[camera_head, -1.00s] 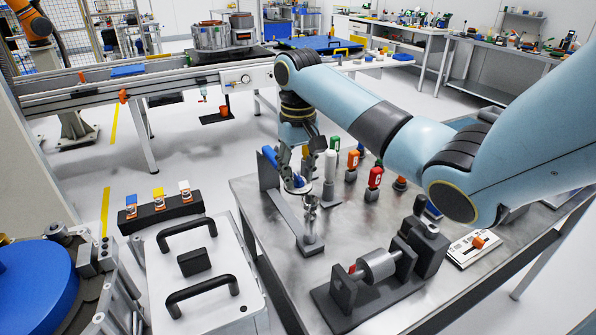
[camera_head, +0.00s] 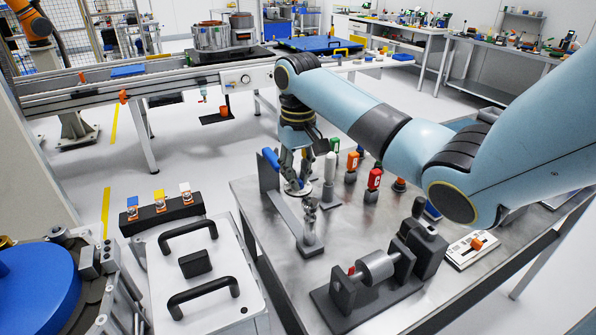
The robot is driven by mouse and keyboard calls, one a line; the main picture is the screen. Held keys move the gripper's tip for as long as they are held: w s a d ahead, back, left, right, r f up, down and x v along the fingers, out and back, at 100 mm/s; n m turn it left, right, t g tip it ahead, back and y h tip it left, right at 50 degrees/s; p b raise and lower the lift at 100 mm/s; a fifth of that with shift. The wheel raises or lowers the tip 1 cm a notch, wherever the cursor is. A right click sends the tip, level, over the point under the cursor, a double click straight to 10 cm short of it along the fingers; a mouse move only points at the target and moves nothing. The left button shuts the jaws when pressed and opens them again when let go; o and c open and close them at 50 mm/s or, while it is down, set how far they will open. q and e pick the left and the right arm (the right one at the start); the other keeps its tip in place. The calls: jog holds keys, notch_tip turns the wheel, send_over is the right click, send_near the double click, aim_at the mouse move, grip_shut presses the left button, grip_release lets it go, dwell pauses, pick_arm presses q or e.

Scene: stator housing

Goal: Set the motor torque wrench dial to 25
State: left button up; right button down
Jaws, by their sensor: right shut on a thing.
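The torque wrench stand, a long grey bar (camera_head: 292,215), lies on the metal table, with a blue handle (camera_head: 271,158) at its far end. A pale round disc, seemingly the dial (camera_head: 298,190), sits beside the bar under my right gripper. My right gripper (camera_head: 297,178) points down from above. Its fingers are closed together at the disc and shut on it, as far as I can see. The fingers partly hide the disc, and its numbers are too small to read. A silver bit-like piece (camera_head: 310,218) stands at the near end of the bar. My left gripper is not in view.
Close right of the gripper stand a white-topped post (camera_head: 330,168) and several red, green and orange bottles, including a red one (camera_head: 374,180). A dark fixture with a metal cylinder (camera_head: 378,265) takes up the table's front. A white handled case (camera_head: 205,285) stands left of the table.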

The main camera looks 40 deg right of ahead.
jog(key=n+p, duration=0.3)
jog(key=shift+r, duration=0.25)
jog(key=shift+n+p, duration=0.75)
jog(key=shift+n, duration=0.25)
jog(key=shift+f+n, duration=0.15)
jog(key=shift+n, duration=0.55)
jog(key=shift+n+p, duration=0.35)
jog(key=shift+n, duration=1.25)
jog(key=c, duration=1.4)
grip_release()
